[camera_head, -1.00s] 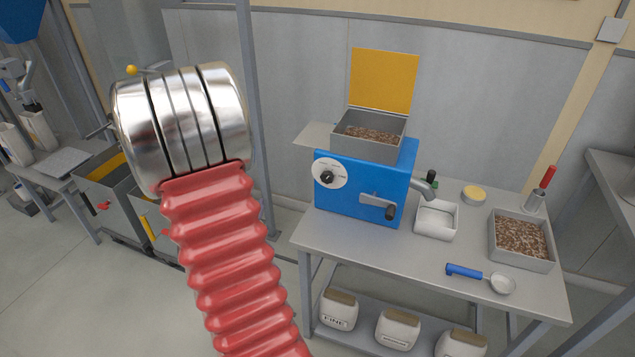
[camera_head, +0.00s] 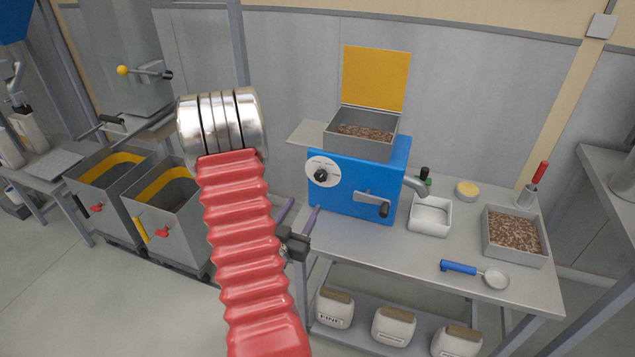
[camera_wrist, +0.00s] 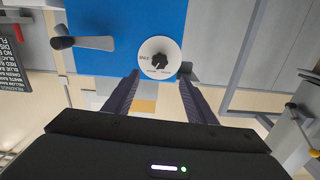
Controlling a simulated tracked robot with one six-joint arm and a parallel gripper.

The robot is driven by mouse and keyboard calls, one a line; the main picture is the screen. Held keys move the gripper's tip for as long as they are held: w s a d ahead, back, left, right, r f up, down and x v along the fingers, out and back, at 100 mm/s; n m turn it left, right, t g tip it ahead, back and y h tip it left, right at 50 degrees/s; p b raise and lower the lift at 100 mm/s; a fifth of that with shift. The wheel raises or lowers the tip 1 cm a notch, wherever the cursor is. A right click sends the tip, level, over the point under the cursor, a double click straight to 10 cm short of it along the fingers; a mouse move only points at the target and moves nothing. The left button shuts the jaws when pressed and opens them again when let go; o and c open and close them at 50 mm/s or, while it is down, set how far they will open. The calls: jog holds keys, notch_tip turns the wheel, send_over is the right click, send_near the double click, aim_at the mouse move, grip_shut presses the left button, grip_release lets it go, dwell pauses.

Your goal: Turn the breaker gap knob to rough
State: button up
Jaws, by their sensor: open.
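The breaker gap knob (camera_head: 321,175) is a black knob on a round white dial (camera_head: 315,163) on the front of the blue breaker (camera_head: 349,188). In the wrist view the knob (camera_wrist: 159,61) and its dial show ahead, just beyond and between the fingertips. The dial's lettering is too small to read surely. My gripper (camera_head: 301,215) is open and empty, in front of and below the dial in the head view. Its two dark fingers (camera_wrist: 158,88) are spread apart in the wrist view, and neither visibly touches the knob.
A crank handle (camera_head: 373,203) sticks out right of the dial. The hopper (camera_head: 340,142) with its yellow lid (camera_head: 376,78) open is on top. A white tray (camera_head: 431,226), grain bin (camera_head: 488,248) and blue-handled scoop (camera_head: 458,267) stand on the table.

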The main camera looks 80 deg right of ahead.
aim_at(319, 179)
jog(key=d, duration=0.4)
jog(key=s+d, duration=0.1)
jog(key=d, duration=0.8)
jog(key=shift+s+d, duration=0.15)
jog(key=shift+d, duration=0.15)
jog(key=shift+c, duration=0.2)
jog(key=c, duration=0.9)
jog(key=shift+a, duration=0.25)
jog(key=shift+c, duration=0.5)
jog(key=shift+d, duration=0.15)
